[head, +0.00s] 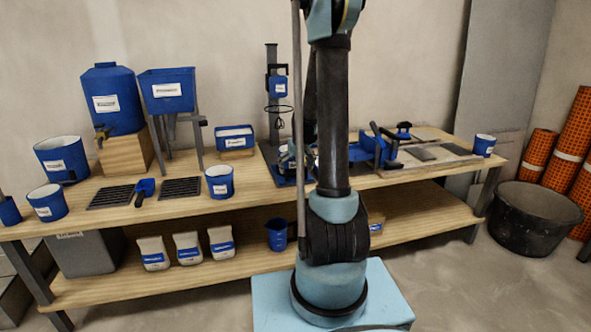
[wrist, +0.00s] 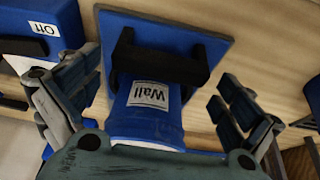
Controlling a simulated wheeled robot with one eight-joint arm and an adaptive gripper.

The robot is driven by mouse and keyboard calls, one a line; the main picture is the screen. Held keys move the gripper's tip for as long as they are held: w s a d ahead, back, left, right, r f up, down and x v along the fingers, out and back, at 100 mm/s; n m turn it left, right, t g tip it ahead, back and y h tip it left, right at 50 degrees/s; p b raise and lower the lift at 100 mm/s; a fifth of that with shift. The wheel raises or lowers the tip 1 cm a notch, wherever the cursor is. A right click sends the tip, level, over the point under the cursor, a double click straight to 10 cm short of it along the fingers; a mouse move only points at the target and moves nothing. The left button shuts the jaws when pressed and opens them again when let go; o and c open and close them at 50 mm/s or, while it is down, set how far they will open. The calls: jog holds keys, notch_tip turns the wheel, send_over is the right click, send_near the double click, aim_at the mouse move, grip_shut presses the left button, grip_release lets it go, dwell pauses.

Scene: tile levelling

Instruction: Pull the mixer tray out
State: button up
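In the wrist view a flat blue tray (wrist: 222,50) lies on the wooden bench top. A black bar handle (wrist: 160,65) shows at its near side.
Left on the bench (head: 255,190) are buckets, a hopper (head: 168,90) and dark grates (head: 180,187). A board with tools (head: 425,150) lies to the right. A black tub (head: 535,215) stands on the floor.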

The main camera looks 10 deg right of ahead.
jog(key=shift+r, duration=0.15)
jog(key=v, duration=1.1)
jog(key=shift+s+r, duration=0.2)
jog(key=shift+r, duration=0.05)
jog(key=shift+s, duration=0.1)
dwell(0.3)
jog(key=s+a+f+g, duration=0.1)
jog(key=s+f, duration=0.1)
jog(key=s, duration=1.5)
jog(key=s+a+f+m+g, duration=0.1)
jog(key=s+f, duration=0.2)
jog(key=s, duration=1.5)
jog(key=shift+a+f, duration=0.2)
jog(key=shift+w+f, duration=0.2)
jog(key=shift+w, duration=0.2)
